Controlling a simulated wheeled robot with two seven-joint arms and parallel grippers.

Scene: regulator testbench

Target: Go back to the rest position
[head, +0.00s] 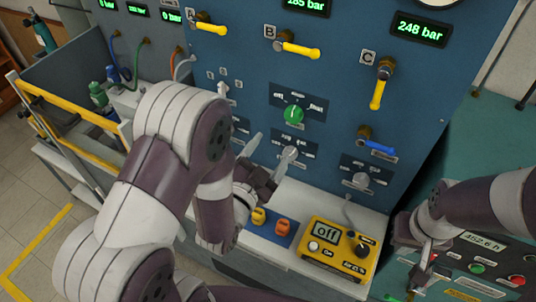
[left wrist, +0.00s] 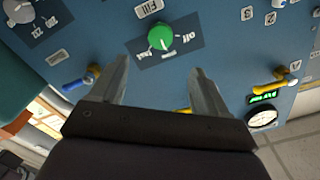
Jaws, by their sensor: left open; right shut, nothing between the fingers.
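My left gripper (head: 272,150) is open and empty in front of the blue panel (head: 335,75), just below the green knob (head: 293,114). In the left wrist view its two fingers (left wrist: 160,80) stand apart with the green knob (left wrist: 161,36) beyond the gap between them. I cannot tell whether a finger touches the grey knob just below the green one in the head view. My right gripper (head: 418,268) points down over the green console at the lower right. It is shut and empty, and its fingertips are small in the picture.
Yellow valve handles A (head: 208,27), B (head: 298,49) and C (head: 377,94) and a blue handle (head: 377,146) stick out of the panel. A yellow meter reading "off" (head: 338,250) sits on the ledge below. Console buttons (head: 477,267) lie beside my right gripper. A yellow-railed cart (head: 70,135) stands left.

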